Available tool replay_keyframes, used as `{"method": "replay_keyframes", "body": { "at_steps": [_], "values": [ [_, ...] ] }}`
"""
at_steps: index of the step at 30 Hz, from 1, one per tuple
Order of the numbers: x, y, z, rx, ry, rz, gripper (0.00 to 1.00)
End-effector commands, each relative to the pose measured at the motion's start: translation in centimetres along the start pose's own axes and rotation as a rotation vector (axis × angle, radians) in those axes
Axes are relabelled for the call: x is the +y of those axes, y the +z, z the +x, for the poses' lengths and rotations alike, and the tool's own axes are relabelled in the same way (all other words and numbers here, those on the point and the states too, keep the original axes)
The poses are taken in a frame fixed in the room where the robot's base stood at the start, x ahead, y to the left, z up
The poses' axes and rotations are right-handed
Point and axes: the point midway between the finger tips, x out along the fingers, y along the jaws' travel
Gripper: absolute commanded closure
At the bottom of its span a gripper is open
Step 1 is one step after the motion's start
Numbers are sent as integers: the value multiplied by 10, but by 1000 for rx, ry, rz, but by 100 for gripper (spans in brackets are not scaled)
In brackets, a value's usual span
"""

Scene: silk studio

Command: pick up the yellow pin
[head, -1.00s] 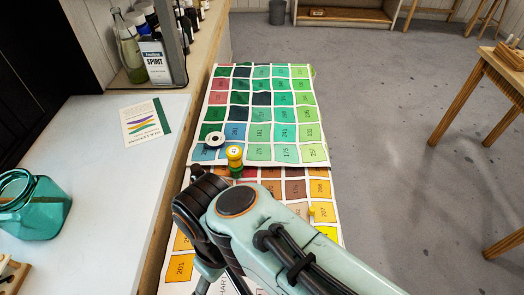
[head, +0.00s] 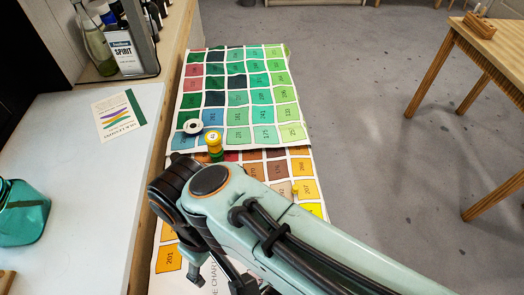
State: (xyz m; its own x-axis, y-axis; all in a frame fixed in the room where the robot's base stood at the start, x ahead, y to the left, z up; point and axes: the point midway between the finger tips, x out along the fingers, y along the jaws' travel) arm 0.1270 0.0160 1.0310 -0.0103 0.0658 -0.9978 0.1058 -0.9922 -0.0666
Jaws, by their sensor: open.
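A small yellow, pin-like thing (head: 296,189) lies on the orange and brown swatches of the colour chart, just right of my arm. It is too small to make out clearly. A yellow piece with a round pale label (head: 213,138) stands farther back, with a green piece (head: 216,155) directly beneath it. My arm crosses the lower middle and covers part of the chart (head: 214,286).
A white ring-like spool (head: 193,126) with a dark centre lies left of the yellow-topped piece. A wooden table (head: 500,50) stands at right.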

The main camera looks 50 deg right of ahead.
Motion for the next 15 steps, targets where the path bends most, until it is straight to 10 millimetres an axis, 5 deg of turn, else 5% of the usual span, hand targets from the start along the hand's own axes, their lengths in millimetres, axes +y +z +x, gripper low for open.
{"method": "replay_keyframes", "body": {
  "at_steps": [8,12,15],
  "values": [
    [0,-11,0,57,2,-129,48],
    [2,-53,-8,248,13,-356,48],
    [27,-89,-3,340,26,-425,48]
  ]
}}
